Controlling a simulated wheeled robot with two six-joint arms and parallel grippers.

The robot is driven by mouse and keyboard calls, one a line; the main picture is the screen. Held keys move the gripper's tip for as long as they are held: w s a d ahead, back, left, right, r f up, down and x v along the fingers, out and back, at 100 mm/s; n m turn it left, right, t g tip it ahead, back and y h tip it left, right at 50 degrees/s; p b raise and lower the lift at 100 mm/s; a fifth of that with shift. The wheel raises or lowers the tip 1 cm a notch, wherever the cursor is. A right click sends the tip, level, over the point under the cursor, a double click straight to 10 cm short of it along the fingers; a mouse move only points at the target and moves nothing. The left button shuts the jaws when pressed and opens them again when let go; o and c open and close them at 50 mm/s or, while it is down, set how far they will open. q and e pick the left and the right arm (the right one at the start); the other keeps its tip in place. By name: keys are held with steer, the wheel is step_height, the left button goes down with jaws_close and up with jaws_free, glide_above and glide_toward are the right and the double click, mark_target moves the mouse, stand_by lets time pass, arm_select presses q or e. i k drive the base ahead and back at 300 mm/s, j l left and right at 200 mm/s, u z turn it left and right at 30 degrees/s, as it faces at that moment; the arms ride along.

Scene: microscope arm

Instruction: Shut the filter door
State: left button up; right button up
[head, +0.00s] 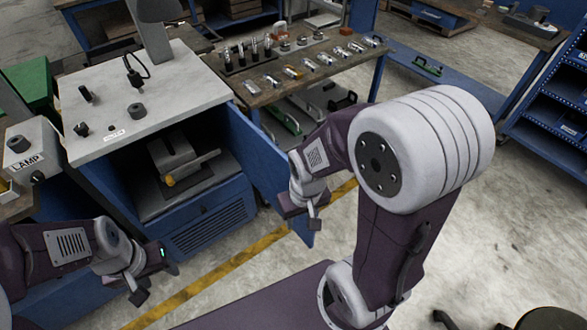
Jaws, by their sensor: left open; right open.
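The filter door (258,165) is a blue panel on the right side of a blue cabinet (210,220) with a pale grey top. It stands swung open, so the cabinet's inside shows. My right gripper (302,210) is open and empty at the door's outer, lower end. It covers part of the door's edge; whether it touches the panel I cannot tell. My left gripper (150,276) is open and empty, in front of the cabinet and left of the door.
A grey metal device (183,160) sits inside the cabinet. Small knobs and a lamp box (33,148) are at the left. A workbench (270,95) with several small parts stands behind the door. A yellow floor line (240,257) crosses open concrete.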

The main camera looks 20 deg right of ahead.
mark_target(266, 166)
steer(key=l+u, duration=0.2)
steer(key=l, duration=0.3)
steer(key=l+u, duration=0.15)
steer(key=l, duration=0.35)
steer(key=k+l+u, duration=0.2)
steer(key=l, duration=0.3)
steer(key=l+u, duration=0.15)
steer(key=l, duration=0.35)
steer(key=k+l+u, duration=0.2)
steer(key=l, duration=0.3)
steer(key=i, duration=0.5)
